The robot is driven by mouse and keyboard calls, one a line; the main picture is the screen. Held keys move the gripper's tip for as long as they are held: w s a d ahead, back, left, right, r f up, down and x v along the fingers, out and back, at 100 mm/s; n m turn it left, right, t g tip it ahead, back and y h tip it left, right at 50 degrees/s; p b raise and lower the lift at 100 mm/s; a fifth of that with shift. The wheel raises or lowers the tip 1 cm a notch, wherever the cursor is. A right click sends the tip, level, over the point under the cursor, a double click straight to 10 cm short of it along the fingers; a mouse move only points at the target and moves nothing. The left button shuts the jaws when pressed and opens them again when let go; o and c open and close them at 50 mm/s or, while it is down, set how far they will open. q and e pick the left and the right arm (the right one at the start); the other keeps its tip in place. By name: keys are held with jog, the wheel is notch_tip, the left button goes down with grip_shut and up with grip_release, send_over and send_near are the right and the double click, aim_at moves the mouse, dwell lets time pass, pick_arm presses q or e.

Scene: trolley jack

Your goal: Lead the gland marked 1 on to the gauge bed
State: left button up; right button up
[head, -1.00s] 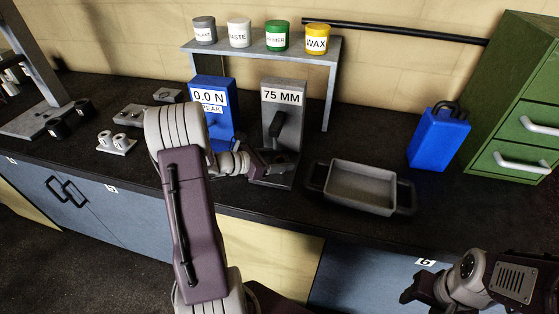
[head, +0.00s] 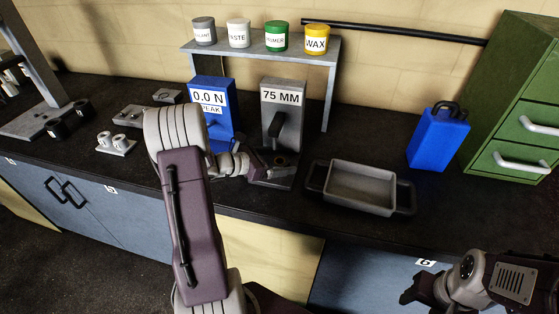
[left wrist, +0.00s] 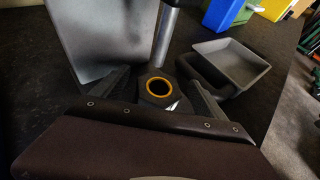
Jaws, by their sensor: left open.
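A dark gland (left wrist: 148,98) with an orange ring around its bore stands upright between my left fingers in the left wrist view. A small pale patch shows on its near side, but I cannot read a mark. In the head view it is small and dark on the bed (head: 272,183) of the grey gauge (head: 294,128), which reads 75 MM. My left gripper (head: 268,172) is open at the bed, with a finger either side of the gland in the left wrist view (left wrist: 160,97). My right gripper (head: 418,290) is low at the right, its jaws unclear.
A blue force meter (head: 212,100) reading 0.0 N stands left of the gauge. A grey tray (head: 362,188) with dark handles lies to the right, then a blue can (head: 438,140). A shelf (head: 262,46) with labelled tins stands behind. Small fittings (head: 112,142) lie at the left.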

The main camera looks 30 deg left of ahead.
pick_arm(q)
jog(key=v, duration=0.9)
jog(key=shift+s+a+r, duration=0.1)
jog(key=shift+s+a+r, duration=0.25)
jog(key=shift+s, duration=0.1)
jog(key=shift+p+v, duration=1.8)
jog(key=shift+v, duration=1.1)
jog(key=shift+f, duration=0.1)
